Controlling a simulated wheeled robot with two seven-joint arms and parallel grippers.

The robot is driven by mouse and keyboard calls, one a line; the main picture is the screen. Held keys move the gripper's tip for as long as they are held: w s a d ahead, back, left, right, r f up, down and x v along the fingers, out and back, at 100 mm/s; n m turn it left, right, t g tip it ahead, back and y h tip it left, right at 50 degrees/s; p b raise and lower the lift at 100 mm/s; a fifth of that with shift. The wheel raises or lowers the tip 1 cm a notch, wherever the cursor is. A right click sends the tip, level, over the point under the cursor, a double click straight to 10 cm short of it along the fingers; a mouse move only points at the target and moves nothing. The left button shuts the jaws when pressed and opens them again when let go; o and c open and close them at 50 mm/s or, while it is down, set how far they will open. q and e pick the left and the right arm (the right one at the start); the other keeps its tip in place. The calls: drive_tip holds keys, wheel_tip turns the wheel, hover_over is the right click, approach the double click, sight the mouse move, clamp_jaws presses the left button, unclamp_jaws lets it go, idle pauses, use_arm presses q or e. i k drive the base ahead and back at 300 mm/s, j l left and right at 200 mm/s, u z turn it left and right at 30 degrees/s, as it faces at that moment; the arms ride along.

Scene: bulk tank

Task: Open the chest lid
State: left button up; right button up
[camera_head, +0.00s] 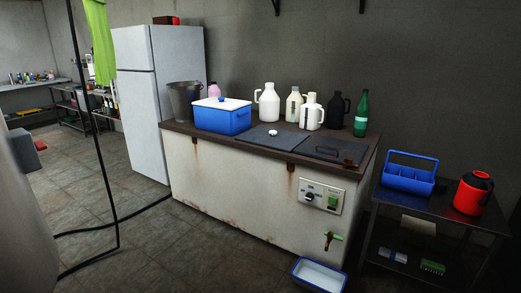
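A large white rust-stained chest-like tank (225,190) with a dark top stands in the middle of the camera_head view. Two dark grey lid panels, a left one (250,136) and a right one (325,143), lie flat and shut in its top. A small dark reddish handle (348,162) shows near the right panel's front edge. A white round knob (272,132) sits on the left panel. Neither of my grippers shows.
A grey bucket (184,100), several jugs and a green bottle (361,115) stand along the tank's back. A blue tray (318,275) lies before it. A dark side table (425,209) holds a blue caddy (407,177) and red jug (472,193). Floor in front is mostly clear.

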sight(333, 145)
drive_tip(key=i+j, duration=0.1)
drive_tip(key=i, duration=1.7)
drive_tip(key=l+z, duration=0.05)
drive_tip(key=l, duration=0.05)
